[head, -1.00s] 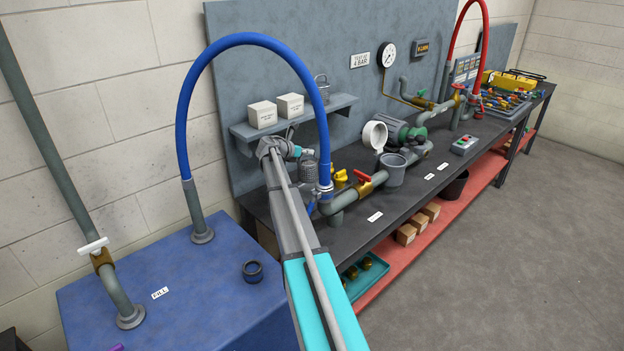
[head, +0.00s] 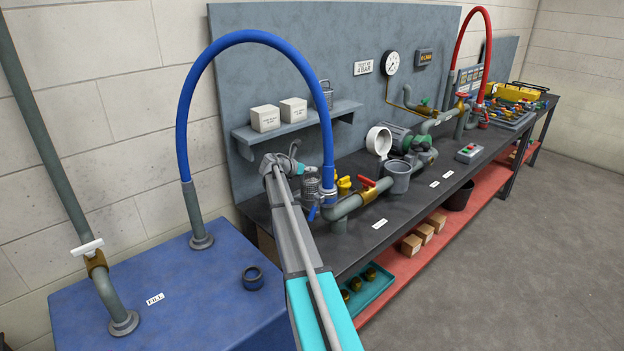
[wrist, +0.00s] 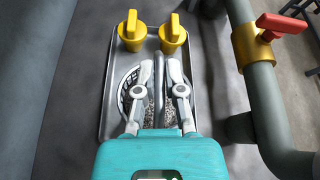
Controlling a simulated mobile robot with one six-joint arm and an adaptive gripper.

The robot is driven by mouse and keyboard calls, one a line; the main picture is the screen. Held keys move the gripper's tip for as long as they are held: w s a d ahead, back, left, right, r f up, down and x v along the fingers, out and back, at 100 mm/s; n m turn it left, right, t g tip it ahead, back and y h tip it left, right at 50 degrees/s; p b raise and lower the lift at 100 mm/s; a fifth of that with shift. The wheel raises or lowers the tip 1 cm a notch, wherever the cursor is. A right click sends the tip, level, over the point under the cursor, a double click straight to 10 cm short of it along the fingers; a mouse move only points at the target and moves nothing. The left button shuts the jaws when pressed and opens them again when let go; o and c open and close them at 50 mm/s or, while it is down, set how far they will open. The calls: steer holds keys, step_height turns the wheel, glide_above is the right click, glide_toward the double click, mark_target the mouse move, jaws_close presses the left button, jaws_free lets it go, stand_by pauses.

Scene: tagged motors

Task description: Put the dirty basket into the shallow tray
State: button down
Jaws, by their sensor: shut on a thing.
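A grey mesh basket (head: 311,185) hangs from or stands under my gripper (head: 290,162), beside the yellow plugs. In the wrist view my gripper (wrist: 160,70) is shut on its handle. The basket's rim (wrist: 128,95) and dark, speckled inside show below the fingers. The shallow tray (wrist: 106,72) is a grey, rimmed rectangle beneath, and the basket lies over its near part. I cannot tell whether the basket touches the tray floor. Two yellow plugs (wrist: 131,33) stand at the tray's far end. In the head view the tray is mostly hidden.
A grey pipe with a red-handled valve (wrist: 270,25) runs close to the tray's right. The blue hose (head: 327,150) comes down close to the basket. A second basket (head: 325,97) and two white boxes (head: 279,113) sit on the wall shelf.

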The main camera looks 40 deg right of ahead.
mark_target(308, 181)
steer(key=shift+f+b, duration=1.9)
steer(key=c, duration=0.7)
jaws_free()
steer(key=shift+c, duration=0.2)
steer(key=shift+a+r, duration=0.3)
steer(key=shift+a, duration=0.2)
steer(key=p+v, duration=0.4)
steer(key=v, duration=0.7)
steer(key=shift+p, duration=0.3)
